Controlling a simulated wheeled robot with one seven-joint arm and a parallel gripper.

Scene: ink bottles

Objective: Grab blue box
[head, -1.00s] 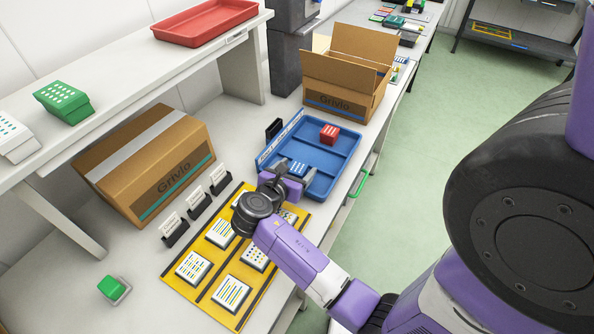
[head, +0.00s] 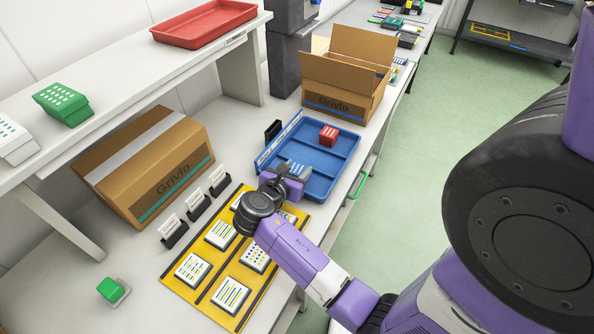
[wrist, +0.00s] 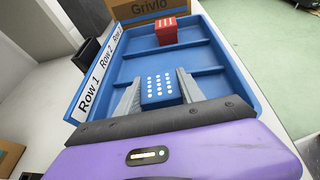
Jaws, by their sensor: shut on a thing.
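The blue box (wrist: 160,89) with white dots on top sits between my gripper's two fingers (wrist: 158,92) in the wrist view. My gripper is shut on it, with a finger at its left and right sides. The box is in the near part of the blue tray (wrist: 200,57); I cannot tell whether it touches the tray floor. In the head view, part of the blue box (head: 298,167) shows beyond my gripper (head: 288,177), which hides the rest.
A red box (head: 328,134) stands in the far compartment of the tray. An open cardboard box (head: 340,104) is behind the tray. A yellow mat (head: 206,290) with several white boxes lies in front, and black card holders (head: 199,207) stand left.

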